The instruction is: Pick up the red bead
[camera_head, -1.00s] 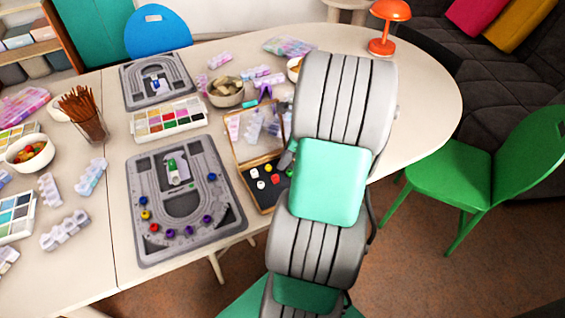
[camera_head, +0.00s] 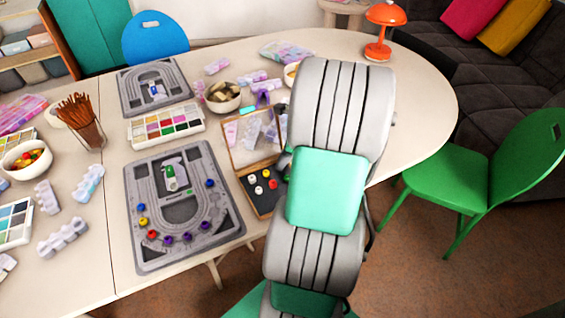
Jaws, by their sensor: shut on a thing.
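A red bead (camera_head: 273,184) lies in the dark lower tray of an open wooden-framed box (camera_head: 249,196), beside white beads (camera_head: 258,190) and a yellow bead (camera_head: 266,174). Another red bead (camera_head: 152,234) sits on the lower curve of the near grey bead board (camera_head: 149,258), between yellow and purple beads. My grey and mint arm hangs in front of the right part of the box. My gripper is hidden behind the arm, so its fingers and anything between them do not show.
A paint palette (camera_head: 165,122), a bowl (camera_head: 222,106) and a second bead board (camera_head: 128,97) stand behind the near board. A cup of brown sticks (camera_head: 89,135) stands at left. An orange lamp (camera_head: 378,50) is at the back right. The table's right end is clear.

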